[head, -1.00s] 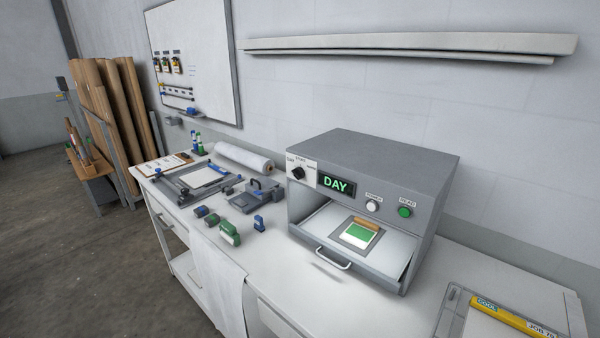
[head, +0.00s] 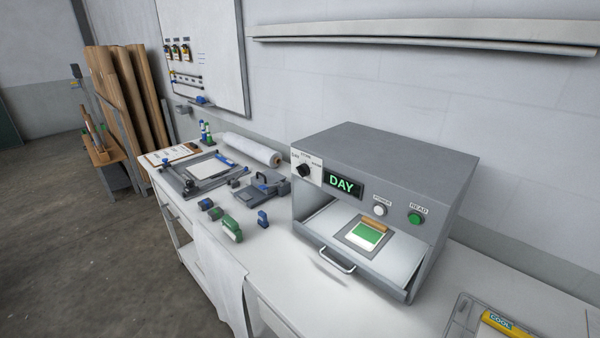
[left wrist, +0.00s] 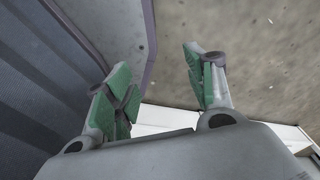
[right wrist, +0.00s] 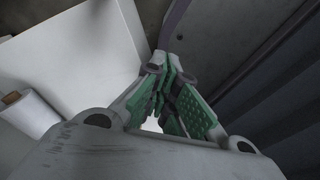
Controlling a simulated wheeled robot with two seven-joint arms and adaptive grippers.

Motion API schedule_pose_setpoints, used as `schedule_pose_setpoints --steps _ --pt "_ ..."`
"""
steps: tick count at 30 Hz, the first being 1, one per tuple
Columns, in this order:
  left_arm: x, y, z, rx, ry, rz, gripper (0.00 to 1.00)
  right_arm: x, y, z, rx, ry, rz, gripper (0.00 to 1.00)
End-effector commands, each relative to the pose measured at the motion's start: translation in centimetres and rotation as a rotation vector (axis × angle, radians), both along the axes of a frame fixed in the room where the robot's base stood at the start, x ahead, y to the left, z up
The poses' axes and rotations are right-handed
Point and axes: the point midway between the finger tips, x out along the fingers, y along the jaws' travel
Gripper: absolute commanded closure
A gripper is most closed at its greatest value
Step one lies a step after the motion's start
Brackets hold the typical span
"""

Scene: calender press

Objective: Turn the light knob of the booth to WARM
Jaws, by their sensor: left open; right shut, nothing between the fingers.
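The booth (head: 400,155) is a grey box on the white bench. Its black light knob (head: 304,171) sits on a white plate at the upper left of the front. The display (head: 342,184) beside it reads DAY in green. Labels around the knob are small; the rightmost one is hard to read. Neither gripper is in the head view. My left gripper (left wrist: 163,88) is open and empty in the left wrist view, above the floor. My right gripper (right wrist: 172,88) is shut and empty in the right wrist view. The knob shows in neither wrist view.
The booth's drawer (head: 335,262) is open, holding a green-and-white card (head: 366,236). A white button (head: 379,211) and green button (head: 415,219) are on the front. Small blocks (head: 231,231), a roll (head: 246,149) and a frame (head: 200,172) lie to the left. A yellow COOL strip (head: 508,325) lies at right.

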Motion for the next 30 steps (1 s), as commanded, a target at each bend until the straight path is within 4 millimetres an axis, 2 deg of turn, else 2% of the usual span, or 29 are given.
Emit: schedule_pose_setpoints --steps 10,20,30 --pt "4.8 -0.9 3.9 -0.005 -0.024 0.005 0.45 0.0 1.7 0.5 0.018 0.0 -0.005 1.0" --pt "9.8 -1.9 9.5 -0.009 -0.049 0.01 0.45 0.0 1.0 1.0 0.01 0.0 -0.002 1.0" --pt "14.0 -2.6 16.2 -0.013 -0.074 0.016 0.45 0.0 0.1 1.5 0.001 0.0 0.0 1.0"
